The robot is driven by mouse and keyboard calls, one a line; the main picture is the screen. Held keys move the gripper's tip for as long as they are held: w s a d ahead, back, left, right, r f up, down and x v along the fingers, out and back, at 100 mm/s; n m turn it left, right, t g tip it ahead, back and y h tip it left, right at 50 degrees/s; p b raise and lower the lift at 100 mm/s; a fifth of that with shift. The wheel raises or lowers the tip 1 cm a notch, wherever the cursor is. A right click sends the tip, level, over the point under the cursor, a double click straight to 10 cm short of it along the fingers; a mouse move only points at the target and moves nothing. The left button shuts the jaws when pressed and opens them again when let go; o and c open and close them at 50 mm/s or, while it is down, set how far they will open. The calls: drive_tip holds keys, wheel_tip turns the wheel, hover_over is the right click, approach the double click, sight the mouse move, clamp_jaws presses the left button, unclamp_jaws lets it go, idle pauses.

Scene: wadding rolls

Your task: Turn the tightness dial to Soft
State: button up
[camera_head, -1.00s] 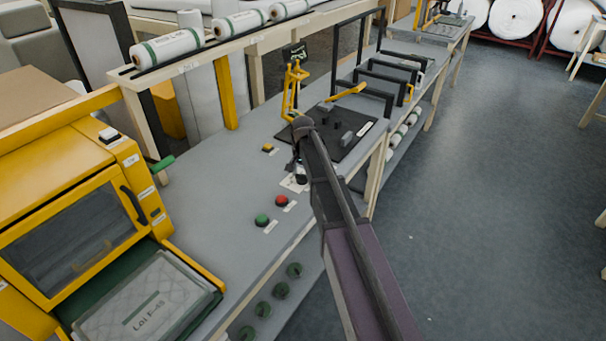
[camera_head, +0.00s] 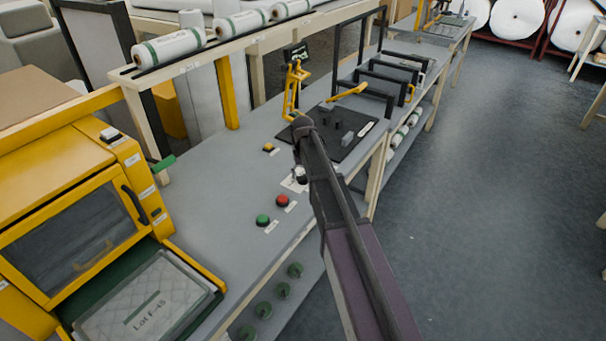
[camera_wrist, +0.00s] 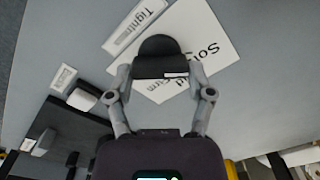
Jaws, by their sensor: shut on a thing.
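The tightness dial (camera_wrist: 158,52) is a dark round knob on a white card (camera_wrist: 215,50) in the wrist view. The card shows "So…", a partly hidden middle word and "…rm". A white mark shows on the knob's near face, right of its middle. A label reading "Tight…" (camera_wrist: 139,25) lies beside the card. My gripper (camera_wrist: 160,74) has its two grey fingers on either side of the knob, closed on it.
A red button (camera_head: 282,200) and a green button (camera_head: 263,220) sit on the bench left of the arm. A black mat (camera_head: 352,143) with small blocks and a yellow stand (camera_head: 293,88) are beyond. A yellow machine (camera_head: 75,205) stands at left.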

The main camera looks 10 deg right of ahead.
drive_tip(key=shift+s, duration=0.1)
idle(0.3)
drive_tip(key=o, duration=1.1)
drive_tip(key=shift+m, duration=0.3)
drive_tip(key=m, duration=0.9)
drive_tip(key=shift+d, duration=0.15)
wheel_tip(320, 180, up, 14)
drive_tip(key=p, duration=1.4)
drive_tip(key=s+f+n+b, duration=0.4)
drive_tip(key=s, duration=0.9)
drive_tip(key=s+f+n+b, duration=0.4)
drive_tip(key=s, duration=0.9)
drive_tip(key=shift+s+d+n, duration=0.2)
drive_tip(key=shift+d+n, duration=0.05)
drive_tip(key=shift+n, duration=0.05)
